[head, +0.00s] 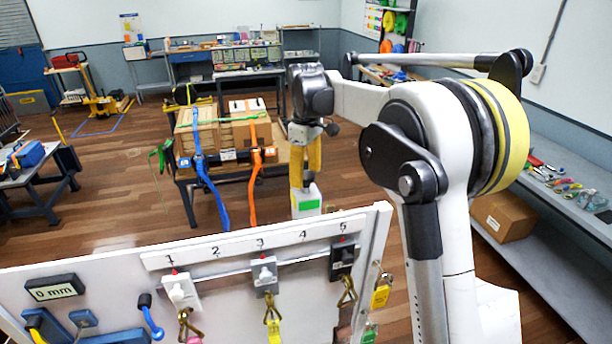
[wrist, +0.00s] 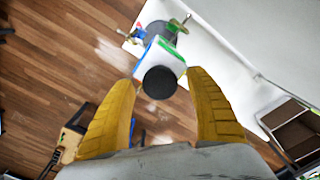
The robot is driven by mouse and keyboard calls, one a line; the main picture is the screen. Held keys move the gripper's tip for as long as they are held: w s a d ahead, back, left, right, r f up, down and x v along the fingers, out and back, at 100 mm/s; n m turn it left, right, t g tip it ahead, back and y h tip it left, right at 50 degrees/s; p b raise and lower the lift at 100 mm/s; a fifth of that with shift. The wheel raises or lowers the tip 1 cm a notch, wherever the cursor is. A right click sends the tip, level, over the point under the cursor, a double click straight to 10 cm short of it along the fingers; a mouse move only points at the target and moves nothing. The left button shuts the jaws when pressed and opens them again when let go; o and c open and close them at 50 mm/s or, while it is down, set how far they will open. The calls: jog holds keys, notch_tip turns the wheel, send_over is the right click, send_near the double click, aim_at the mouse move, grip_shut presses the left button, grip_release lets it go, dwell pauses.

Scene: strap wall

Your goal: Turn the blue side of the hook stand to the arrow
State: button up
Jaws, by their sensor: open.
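The hook stand shows in the wrist view as a white block (wrist: 158,56) with a black round knob (wrist: 160,83) facing me. A blue patch is on its upper left side and green at its right edge. Brass hooks (wrist: 130,35) stick out beyond it. In the head view a white block with a green face (head: 306,201) stands just behind the white board, under my gripper (head: 305,178). My gripper (wrist: 160,77) is open, with the knob between its yellow fingertips in the picture and gaps on both sides. I cannot make out the arrow.
The white board (head: 110,250) with numbered switches and hanging hooks stands in front. A table with wooden crates (head: 240,130) and blue and orange straps is behind. A grey shelf (head: 550,250) with a cardboard box (head: 503,215) runs along the right.

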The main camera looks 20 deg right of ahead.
notch_tip(320, 180, up, 12)
dwell(0.4)
jog(key=shift+f, duration=0.1)
